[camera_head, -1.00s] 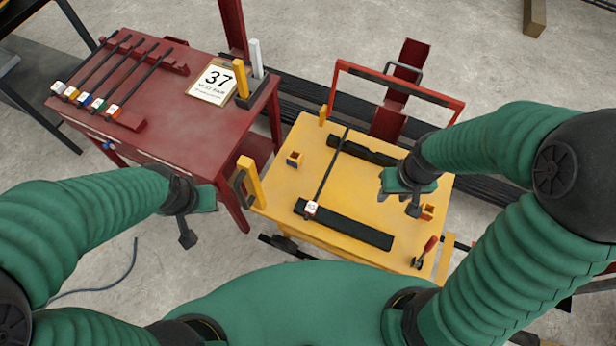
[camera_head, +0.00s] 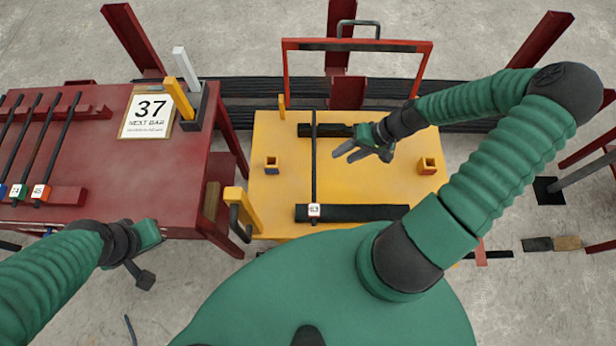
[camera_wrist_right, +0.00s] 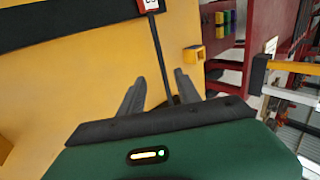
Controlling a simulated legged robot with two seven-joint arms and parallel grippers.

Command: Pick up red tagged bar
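A dark bar (camera_head: 314,150) lies across two black supports on the yellow table (camera_head: 280,215). The white tag (camera_head: 314,210) at its near end reads 63 and has red on it. My right gripper (camera_head: 347,155) is open, just right of this bar, its fingers pointing towards it. In the right wrist view the bar (camera_wrist_right: 157,45) appears between the two spread fingers (camera_wrist_right: 158,82); contact cannot be told. More dark bars lie on the red table, one with an orange-red tag (camera_head: 40,192). My left gripper (camera_head: 145,262) is near the red table's front edge; its opening is unclear.
The red table (camera_head: 110,175) carries a sign reading 37 (camera_head: 148,112) and a yellow and a white upright block. A red frame (camera_head: 286,70) stands behind the yellow table.

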